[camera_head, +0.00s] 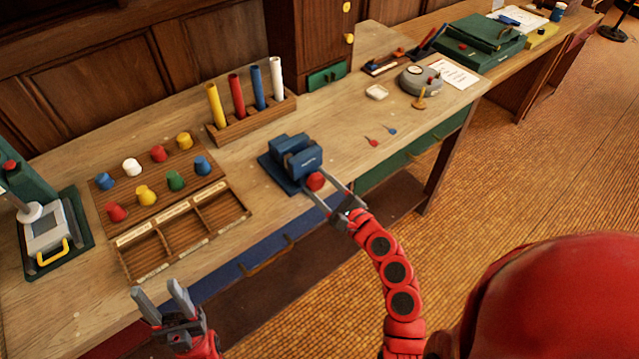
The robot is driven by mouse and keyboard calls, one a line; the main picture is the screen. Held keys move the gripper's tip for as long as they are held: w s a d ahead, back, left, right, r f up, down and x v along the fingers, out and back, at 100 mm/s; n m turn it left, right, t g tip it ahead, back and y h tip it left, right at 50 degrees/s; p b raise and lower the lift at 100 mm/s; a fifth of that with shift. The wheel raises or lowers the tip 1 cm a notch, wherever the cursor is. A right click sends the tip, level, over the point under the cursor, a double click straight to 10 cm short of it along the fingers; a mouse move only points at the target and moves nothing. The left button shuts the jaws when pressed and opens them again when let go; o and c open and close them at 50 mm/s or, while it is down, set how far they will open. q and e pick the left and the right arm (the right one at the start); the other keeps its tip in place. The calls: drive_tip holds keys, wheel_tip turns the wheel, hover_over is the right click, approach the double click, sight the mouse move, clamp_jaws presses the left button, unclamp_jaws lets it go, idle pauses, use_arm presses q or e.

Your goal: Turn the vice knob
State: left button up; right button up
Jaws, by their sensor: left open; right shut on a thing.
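A blue vice (291,158) stands near the front edge of the bench. Its round red knob (315,181) faces the front right. My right gripper (320,185) reaches in from the lower right with one finger on each side of the knob, shut on it. Part of the knob is hidden by the fingers. My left gripper (163,297) is open and empty, in front of the bench's front edge at lower left, well apart from the vice.
Left of the vice are a wooden board (121,202) with several coloured knobs and a tray (140,276) with three compartments. Behind stands a rack (243,126) holding coloured tubes. Two small pins (371,142) lie right of the vice.

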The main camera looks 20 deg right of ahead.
drive_tip(key=o, duration=1.4)
drive_tip(key=shift+c, duration=0.2)
drive_tip(key=shift+s, duration=0.1)
drive_tip(key=shift+s+d+f, duration=0.1)
drive_tip(key=shift+s+d, duration=0.05)
drive_tip(key=shift+s, duration=0.15)
drive_tip(key=b+v, duration=0.4)
drive_tip(key=v, duration=1.2)
drive_tip(key=shift+s, duration=0.25)
